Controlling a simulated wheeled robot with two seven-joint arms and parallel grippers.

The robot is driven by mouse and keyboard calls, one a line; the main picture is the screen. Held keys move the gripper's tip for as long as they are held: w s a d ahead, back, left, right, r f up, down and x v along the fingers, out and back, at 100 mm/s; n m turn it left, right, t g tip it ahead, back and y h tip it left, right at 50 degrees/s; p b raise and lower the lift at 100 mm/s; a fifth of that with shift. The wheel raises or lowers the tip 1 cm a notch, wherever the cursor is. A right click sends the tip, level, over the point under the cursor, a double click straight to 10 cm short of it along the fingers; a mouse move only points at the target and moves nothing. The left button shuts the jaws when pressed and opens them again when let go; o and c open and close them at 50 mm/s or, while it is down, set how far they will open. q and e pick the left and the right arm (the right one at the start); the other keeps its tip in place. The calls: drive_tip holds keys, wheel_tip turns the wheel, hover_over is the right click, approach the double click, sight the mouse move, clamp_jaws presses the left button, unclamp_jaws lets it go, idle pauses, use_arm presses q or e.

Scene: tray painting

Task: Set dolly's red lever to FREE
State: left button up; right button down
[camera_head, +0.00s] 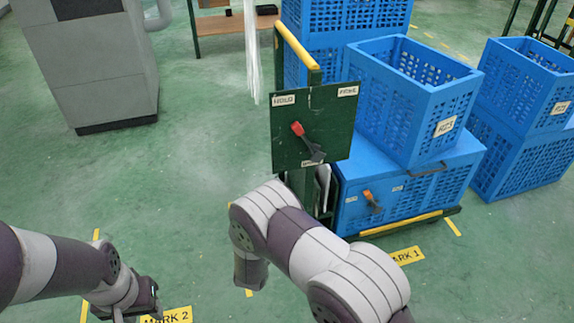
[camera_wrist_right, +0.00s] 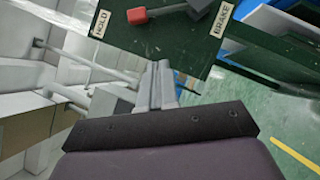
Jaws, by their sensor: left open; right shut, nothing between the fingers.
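The red-knobbed lever (camera_head: 297,129) is on a dark green panel (camera_head: 287,150) at the dolly's handle post. Its dark arm slants up and left, with the knob toward the HOLD label (camera_head: 284,99). Another label (camera_head: 347,91), apparently FREE, is at the panel's upper right; a bottom label is partly covered. The right wrist view shows the red knob (camera_wrist_right: 137,16) nearer HOLD than BRAKE (camera_wrist_right: 221,18). My right gripper (camera_wrist_right: 158,66) is shut and empty, its fingertips near the panel's edge, apart from the knob. My left gripper (camera_head: 135,308) is open and empty, low at left.
Blue crates (camera_head: 410,100) stand stacked on the dolly, with more at right (camera_head: 530,90). A smaller orange lever (camera_head: 372,201) is on the lower crate's front. A grey cabinet (camera_head: 95,60) stands at back left. The green floor left of the panel is open.

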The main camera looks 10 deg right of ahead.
sight(306, 139)
drive_tip(key=s+d+r+b+x, duration=0.1)
drive_tip(key=d+b+x, duration=0.1)
drive_tip(key=x, duration=1)
drive_tip(key=shift+s+b, duration=0.25)
drive_tip(key=shift+b, duration=0.55)
drive_tip(key=shift+r, duration=0.1)
drive_tip(key=d+r+m+g+y+p, duration=0.2)
drive_tip(key=d+m+g+p, duration=0.3)
drive_tip(key=p, duration=1.1)
drive_tip(key=shift+w+d+r+m+g+y+p, duration=0.15)
drive_tip(key=shift+d+r+m+g+y+p, duration=0.3)
drive_tip(key=shift+d+m, duration=1.4)
drive_tip(key=shift+a+r+m, duration=0.1)
drive_tip(key=shift+a+m, duration=0.3)
drive_tip(key=shift+m, duration=0.05)
